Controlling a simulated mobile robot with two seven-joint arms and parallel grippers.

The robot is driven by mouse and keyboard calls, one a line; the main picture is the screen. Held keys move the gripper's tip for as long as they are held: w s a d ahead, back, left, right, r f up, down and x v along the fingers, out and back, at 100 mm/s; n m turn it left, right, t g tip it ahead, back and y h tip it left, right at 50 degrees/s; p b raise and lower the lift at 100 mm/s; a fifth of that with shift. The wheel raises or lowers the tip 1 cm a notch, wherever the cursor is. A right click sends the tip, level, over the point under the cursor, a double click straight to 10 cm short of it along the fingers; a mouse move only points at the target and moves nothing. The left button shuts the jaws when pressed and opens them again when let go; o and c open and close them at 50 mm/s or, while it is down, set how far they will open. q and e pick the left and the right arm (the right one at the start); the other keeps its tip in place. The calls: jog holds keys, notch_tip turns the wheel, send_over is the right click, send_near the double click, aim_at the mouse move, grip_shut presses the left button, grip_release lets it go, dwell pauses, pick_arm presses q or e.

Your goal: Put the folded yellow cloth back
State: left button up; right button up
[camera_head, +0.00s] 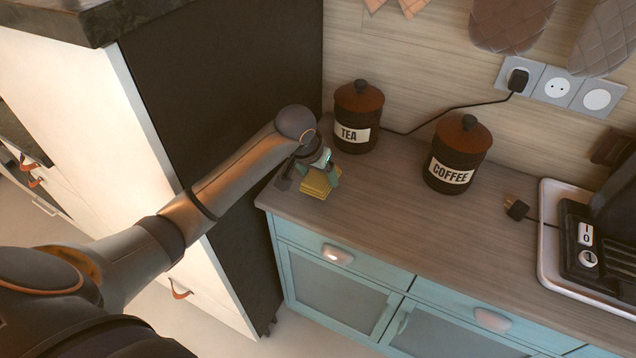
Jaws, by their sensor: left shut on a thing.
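The folded yellow cloth (318,183) is at the left end of the wooden counter (400,217), close to the counter's front left corner. My left gripper (313,176) is shut on the cloth, with its fingers on either side of it. Whether the cloth touches the counter or is just above it, I cannot tell. The wrist hides part of the cloth's far side. My right gripper does not show.
A tea canister (358,117) stands just behind my left gripper, and a coffee canister (458,154) further right. A tall dark cabinet side (230,90) borders the counter on the left. An appliance (590,245) on a tray is at far right. The counter's middle is clear.

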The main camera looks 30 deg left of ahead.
aim_at(316, 179)
pick_arm(q)
jog(key=shift+w+a+f, duration=0.1)
jog(key=shift+w+f, duration=0.05)
jog(key=shift+f, duration=1.65)
jog(key=shift+f, duration=0.15)
jog(key=o, duration=1)
jog(key=v, duration=1.2)
